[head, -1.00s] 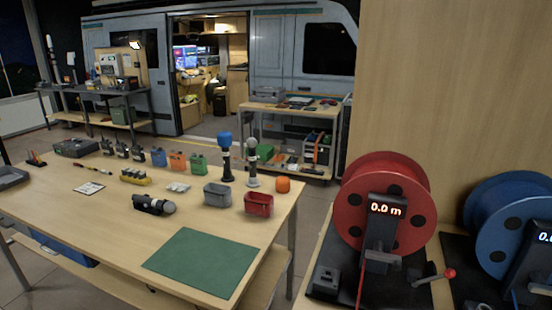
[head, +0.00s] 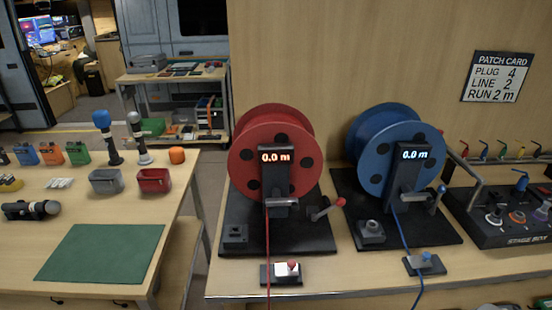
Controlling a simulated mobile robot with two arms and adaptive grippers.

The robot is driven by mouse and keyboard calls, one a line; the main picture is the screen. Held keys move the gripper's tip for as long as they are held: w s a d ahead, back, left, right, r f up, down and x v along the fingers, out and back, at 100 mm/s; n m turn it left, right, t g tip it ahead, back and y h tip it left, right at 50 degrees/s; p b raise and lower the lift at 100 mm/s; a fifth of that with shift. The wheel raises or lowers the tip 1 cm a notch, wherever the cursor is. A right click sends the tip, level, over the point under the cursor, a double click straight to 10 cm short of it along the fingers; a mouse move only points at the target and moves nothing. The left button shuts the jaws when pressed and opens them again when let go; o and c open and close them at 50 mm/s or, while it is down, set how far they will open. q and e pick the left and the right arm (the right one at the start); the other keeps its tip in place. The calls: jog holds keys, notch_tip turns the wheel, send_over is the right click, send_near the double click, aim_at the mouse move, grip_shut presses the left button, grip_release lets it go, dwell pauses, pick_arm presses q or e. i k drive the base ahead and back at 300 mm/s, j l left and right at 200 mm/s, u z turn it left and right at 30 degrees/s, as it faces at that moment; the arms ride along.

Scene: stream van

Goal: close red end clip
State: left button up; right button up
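The red end clip (head: 290,268) is a small dark base with a pale block and a red knob, near the front edge of the bench below the red reel. The red cable (head: 267,235) hangs from the red reel (head: 262,185) and runs down across the left part of the clip and past the bench edge. The clip is too small to tell whether its jaw is open or shut. The red reel's counter (head: 276,158) reads 0.0 m. Neither of my grippers is in view.
A blue reel (head: 372,165) with its blue cable and blue end clip (head: 426,262) stands to the right. A stage box (head: 500,220) is at far right. A patch card sign (head: 497,77) hangs on the wall. The left table holds a green mat (head: 100,252).

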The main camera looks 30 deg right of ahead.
aim_at(290, 269)
jog(key=z, duration=1.15)
